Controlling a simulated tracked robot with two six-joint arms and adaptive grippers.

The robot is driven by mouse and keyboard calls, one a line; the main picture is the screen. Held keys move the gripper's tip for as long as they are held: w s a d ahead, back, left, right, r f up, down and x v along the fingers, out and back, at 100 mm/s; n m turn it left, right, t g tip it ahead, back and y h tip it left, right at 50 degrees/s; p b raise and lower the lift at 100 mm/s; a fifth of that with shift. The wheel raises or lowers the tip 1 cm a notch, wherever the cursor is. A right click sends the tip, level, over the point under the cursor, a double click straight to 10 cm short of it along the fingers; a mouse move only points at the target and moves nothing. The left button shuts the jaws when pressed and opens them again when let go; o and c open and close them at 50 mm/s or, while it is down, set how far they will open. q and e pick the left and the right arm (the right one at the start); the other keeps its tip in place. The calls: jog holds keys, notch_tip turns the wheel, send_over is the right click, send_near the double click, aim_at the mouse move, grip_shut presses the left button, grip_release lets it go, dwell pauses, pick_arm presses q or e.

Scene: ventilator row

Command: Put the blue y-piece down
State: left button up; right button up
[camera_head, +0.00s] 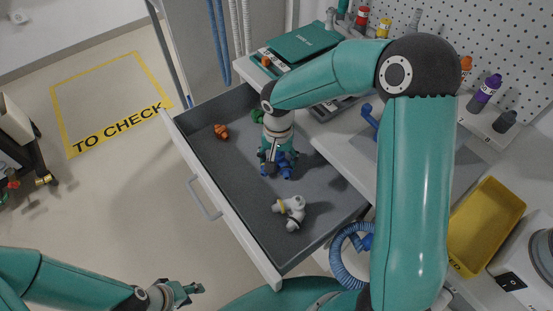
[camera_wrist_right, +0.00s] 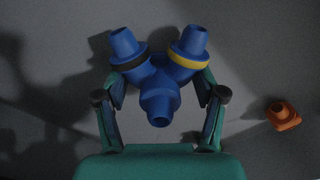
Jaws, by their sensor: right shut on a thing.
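The blue y-piece (camera_wrist_right: 158,75) has three ports, one with a black ring and one with a yellow ring. In the head view the blue y-piece (camera_head: 284,168) is at the fingertips of my right gripper (camera_head: 275,160), inside the open drawer (camera_head: 235,165). In the right wrist view my right gripper (camera_wrist_right: 160,105) is shut on it, one finger on each side. The grey drawer floor lies behind it; I cannot tell whether it touches. My left gripper (camera_head: 183,292) is empty at the bottom left, outside the drawer, with its fingers seemingly apart.
In the drawer lie an orange piece (camera_head: 221,131), a green piece (camera_head: 257,116) and a white y-shaped piece (camera_head: 291,211). The orange piece also shows in the right wrist view (camera_wrist_right: 283,115). The bench holds a yellow bin (camera_head: 488,222). The drawer floor's left part is clear.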

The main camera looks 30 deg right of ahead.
jog(key=shift+f, duration=0.2)
jog(key=o, duration=1.1)
jog(key=shift+r, duration=0.1)
jog(key=shift+r, duration=0.1)
notch_tip(320, 180, up, 12)
jog(key=shift+r+p, duration=0.1)
jog(key=shift+p, duration=0.4)
